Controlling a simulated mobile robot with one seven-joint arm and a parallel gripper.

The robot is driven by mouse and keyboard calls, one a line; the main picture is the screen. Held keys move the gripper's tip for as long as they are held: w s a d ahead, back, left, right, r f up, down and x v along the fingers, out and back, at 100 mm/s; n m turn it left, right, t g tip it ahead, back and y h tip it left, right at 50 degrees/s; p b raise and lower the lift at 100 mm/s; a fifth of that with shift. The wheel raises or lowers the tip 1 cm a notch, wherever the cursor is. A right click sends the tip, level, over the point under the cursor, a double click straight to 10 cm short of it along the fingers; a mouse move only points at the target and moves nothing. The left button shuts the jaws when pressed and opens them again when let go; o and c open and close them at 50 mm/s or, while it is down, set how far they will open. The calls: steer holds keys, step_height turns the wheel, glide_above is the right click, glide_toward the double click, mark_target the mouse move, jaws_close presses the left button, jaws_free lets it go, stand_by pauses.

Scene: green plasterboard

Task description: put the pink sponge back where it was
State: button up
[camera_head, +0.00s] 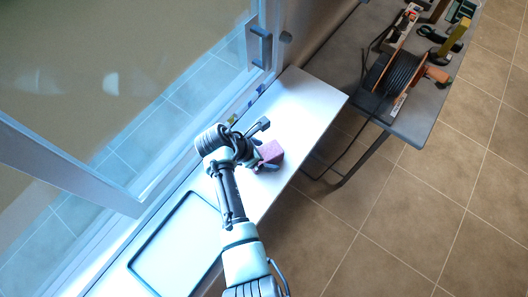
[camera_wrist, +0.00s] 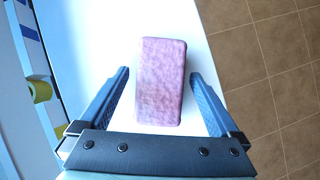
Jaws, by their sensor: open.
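The pink sponge (camera_head: 270,152) lies on the white sill-like surface (camera_head: 300,100) beside the window, right at my gripper. In the wrist view the sponge (camera_wrist: 160,80) is a rounded block with its long side running away from me. My gripper (camera_wrist: 160,95) is open, with one blue finger on each side of the sponge's near part and a visible gap on both sides. In the head view my gripper (camera_head: 262,147) is partly hidden by my wrist, so its fingertips show poorly. I cannot tell the height of the fingers over the surface.
A dark-rimmed tray (camera_head: 178,250) lies on the white surface at lower left. The window frame (camera_head: 262,45) borders it on the left. A grey table (camera_head: 415,125) with a cable reel (camera_head: 392,75) and tools stands at upper right. A yellow-green roll (camera_wrist: 40,91) shows at left.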

steer(key=shift+r, duration=0.1)
steer(key=v, duration=1.2)
steer(key=w+a+r+m+t+y, duration=0.1)
steer(key=w+r+m+t+y, duration=0.1)
steer(key=w+r+m+t, duration=0.5)
steer(key=w+r+m+y, duration=0.1)
steer(key=w+r, duration=0.4)
steer(key=r, duration=0.6)
step_height(320, 180, up, 16)
steer(key=w+m+t+y, duration=0.1)
steer(key=m+t+y, duration=0.1)
steer(key=m+t, duration=0.35)
steer(key=s+d+r+m+t, duration=0.2)
steer(key=s+r+m+t, duration=0.1)
steer(key=r, duration=0.6)
steer(key=s+d+r+m+t, duration=0.2)
steer(key=s+r+m+t, duration=0.2)
steer(key=s+r, duration=0.4)
steer(key=s+d+r+m+t, duration=0.2)
steer(key=s+r+m+t, duration=0.2)
steer(key=r, duration=0.8)
steer(key=shift+s+d+t+b, duration=0.25)
steer(key=shift+s+t+b, duration=0.1)
steer(key=shift+s, duration=0.7)
